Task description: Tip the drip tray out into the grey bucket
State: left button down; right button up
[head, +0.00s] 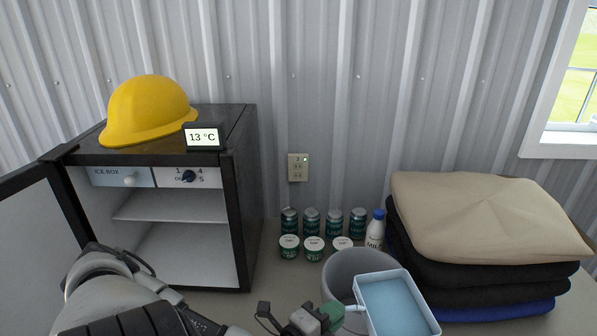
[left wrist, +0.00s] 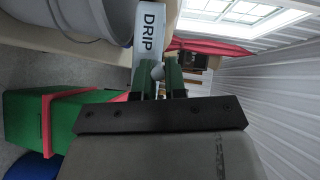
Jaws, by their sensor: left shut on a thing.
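My left gripper (head: 330,316) comes in from the lower left and is shut on the near-left end of the drip tray (head: 372,281), a pale shallow rectangular tray. Its inside looks blue; I cannot tell whether that is liquid. The tray looks about level and overlaps the right front of the grey bucket (head: 340,262) in the head view. The bucket stands open and its inside is partly hidden by the tray. In the left wrist view the green fingers (left wrist: 158,82) meet the tray's end marked "DRIP" (left wrist: 150,30), with the bucket (left wrist: 75,18) beside it. My right gripper is not in view.
An open ice box (head: 240,210) with a yellow helmet (head: 150,110) on top stands at left. Cans (head: 311,221), small tubs (head: 289,247) and a milk bottle (head: 375,230) stand behind the bucket.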

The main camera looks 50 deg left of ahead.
pick_arm(q)
jog(key=a+r+n+y, duration=0.2)
jog(key=a+r+y, duration=0.1)
jog(key=a, duration=0.9)
jog(key=shift+w+r+m+g+p, duration=1.25)
jog(key=shift+r+g+p, duration=1.45)
jog(key=shift+r+p, duration=1.7)
jog(key=w+d+r+m+g+y, duration=0.1)
jog(key=w+d+r+g, duration=0.1)
jog(key=w, duration=0.3)
jog(key=w+d+r+m+g+p, duration=0.1)
jog(key=w+d+r+m+g, duration=0.1)
jog(key=w+r+g, duration=0.3)
jog(key=shift+w+d+r+y, duration=0.2)
jog(key=shift+d+y, duration=0.2)
jog(key=shift+d, duration=0.15)
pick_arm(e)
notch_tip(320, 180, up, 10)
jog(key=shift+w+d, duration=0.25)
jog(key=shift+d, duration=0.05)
